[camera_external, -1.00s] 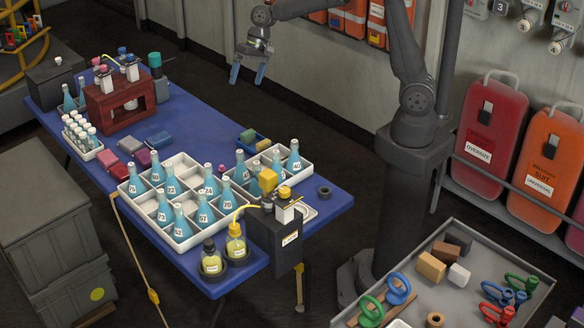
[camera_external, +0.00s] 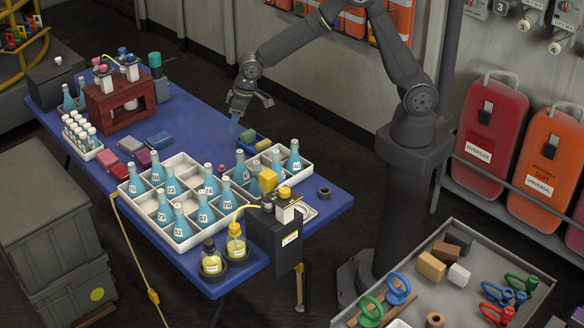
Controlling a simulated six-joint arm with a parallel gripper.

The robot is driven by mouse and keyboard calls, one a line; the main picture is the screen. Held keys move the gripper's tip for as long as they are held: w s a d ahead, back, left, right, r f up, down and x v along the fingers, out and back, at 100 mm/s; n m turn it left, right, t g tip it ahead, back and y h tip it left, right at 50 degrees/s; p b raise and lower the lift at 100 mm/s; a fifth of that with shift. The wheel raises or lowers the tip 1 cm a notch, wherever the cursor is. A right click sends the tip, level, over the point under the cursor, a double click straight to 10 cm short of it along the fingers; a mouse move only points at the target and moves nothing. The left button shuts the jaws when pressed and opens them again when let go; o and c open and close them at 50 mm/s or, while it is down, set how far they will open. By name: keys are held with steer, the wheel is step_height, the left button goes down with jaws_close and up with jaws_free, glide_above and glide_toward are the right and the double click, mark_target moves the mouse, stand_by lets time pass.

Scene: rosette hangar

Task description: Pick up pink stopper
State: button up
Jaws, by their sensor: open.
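A small pink top (camera_external: 101,69), which looks like the pink stopper, shows at the far left of the blue table, at the dark red wooden rack (camera_external: 112,106). It is small, and what it sits on is partly hidden. My gripper (camera_external: 235,126) is open, with blue fingertips pointing down. It is near the table's right edge, beside the small blue tray, well to the right of the pink top and apart from it. Nothing shows between its fingers.
White divided trays (camera_external: 155,229) hold several blue flasks mid-table. A blue tray (camera_external: 268,148) holds green and yellow blocks. Coloured blocks (camera_external: 131,145) lie left of centre. A white tube rack (camera_external: 93,154) stands at the left edge. A dark dispenser (camera_external: 275,240) stands at the front.

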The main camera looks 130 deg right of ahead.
mark_target(222, 166)
steer(key=shift+n, duration=0.3)
steer(key=x, duration=1.8)
steer(key=shift+w+a, duration=0.15)
steer(key=shift+w, duration=0.05)
steer(key=shift+c, duration=0.5)
jaws_close()
